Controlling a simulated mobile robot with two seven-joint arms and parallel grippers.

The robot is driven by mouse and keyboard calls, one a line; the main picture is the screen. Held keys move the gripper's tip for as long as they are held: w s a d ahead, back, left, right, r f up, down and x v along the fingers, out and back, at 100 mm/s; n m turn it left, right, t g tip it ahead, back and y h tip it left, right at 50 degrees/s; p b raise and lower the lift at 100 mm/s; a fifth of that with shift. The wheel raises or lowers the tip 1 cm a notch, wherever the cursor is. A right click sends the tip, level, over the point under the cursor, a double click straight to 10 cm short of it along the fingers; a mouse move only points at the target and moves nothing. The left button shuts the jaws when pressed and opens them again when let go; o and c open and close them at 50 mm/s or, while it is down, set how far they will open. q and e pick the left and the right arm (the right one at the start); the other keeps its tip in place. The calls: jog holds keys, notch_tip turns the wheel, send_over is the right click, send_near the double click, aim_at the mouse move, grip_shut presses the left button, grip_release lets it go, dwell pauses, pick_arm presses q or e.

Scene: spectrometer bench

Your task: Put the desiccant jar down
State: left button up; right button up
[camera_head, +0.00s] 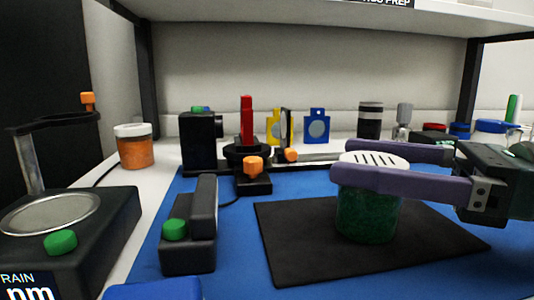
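The desiccant jar (367,218) is a green-filled, clear-looking jar with a white slotted lid (374,160). It is upright at the black mat (285,247), right of centre. My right gripper (372,167) comes in from the right with two purple fingers. One finger passes in front of the jar just below the lid and the other behind it, and the gripper appears shut on the jar. I cannot tell whether the jar's base touches the mat. My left gripper is not in view.
An orange jar with a white lid (134,150) stands at the back left. A black instrument with a round plate (50,213) is at the left. A black device with a green knob (190,228) stands left of the mat. An optical rail (322,160) lies behind.

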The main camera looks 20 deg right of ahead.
jog(key=shift+d, duration=0.1)
jog(key=shift+s+d+f, duration=0.1)
jog(key=shift+s+d, duration=0.15)
jog(key=shift+s, duration=0.05)
jog(key=b+v, duration=0.1)
jog(key=v, duration=0.8)
